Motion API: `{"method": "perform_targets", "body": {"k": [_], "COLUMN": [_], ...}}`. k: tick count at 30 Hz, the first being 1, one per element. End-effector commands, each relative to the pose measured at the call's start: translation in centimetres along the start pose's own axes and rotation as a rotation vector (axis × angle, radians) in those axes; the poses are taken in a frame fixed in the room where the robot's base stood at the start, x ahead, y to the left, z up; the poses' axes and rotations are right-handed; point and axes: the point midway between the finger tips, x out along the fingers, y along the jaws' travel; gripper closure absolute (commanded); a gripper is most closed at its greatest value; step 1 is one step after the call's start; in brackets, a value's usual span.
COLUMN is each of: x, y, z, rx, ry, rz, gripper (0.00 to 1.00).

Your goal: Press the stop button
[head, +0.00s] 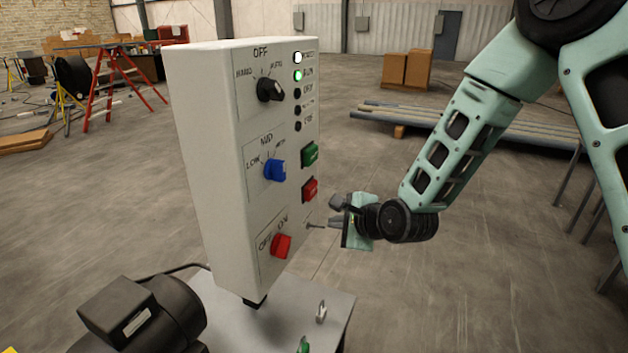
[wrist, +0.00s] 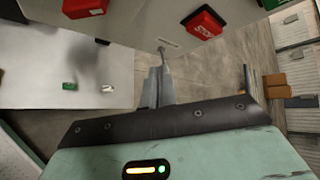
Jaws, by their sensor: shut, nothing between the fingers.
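The stop button is the red square button (head: 310,190) on the right part of the white control box's front, below a green button (head: 310,154). In the wrist view the red button (wrist: 202,22) is at the top, with partly readable white lettering. My gripper (head: 328,225) is shut and empty, just in front of the panel and below the red button, not on it. In the wrist view its closed fingers (wrist: 160,82) point at the panel, left of and below the button. A thin pin lies between fingertips and panel; I cannot tell what it belongs to.
The box (head: 215,170) also carries a black knob (head: 270,90), a blue knob (head: 275,169) and a red knob (head: 281,245). White and green lamps (head: 297,75) are lit. A metal table (head: 265,325) with a motor (head: 150,315) is below.

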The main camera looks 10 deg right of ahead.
Motion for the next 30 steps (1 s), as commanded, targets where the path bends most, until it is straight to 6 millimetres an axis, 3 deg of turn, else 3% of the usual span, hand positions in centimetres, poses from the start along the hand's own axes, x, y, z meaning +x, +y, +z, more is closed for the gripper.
{"method": "perform_targets", "body": {"k": [1,4,10,23,30], "x": [0.3,0.8,0.9,1.0,2.6], "y": [-1.6,-3.8,-5.7,-5.9,-6.2], "z": [-1.5,-4.0,-6.7,-6.7,-5.1], "rx": [0.145,0.388,0.625,0.646,0.645], "ry": [0.005,-0.012,-0.048,-0.055,-0.057], "rz": [-0.067,-0.195,-0.329,-0.342,-0.34], "gripper": [1.0,1.0,1.0,1.0,1.0]}}
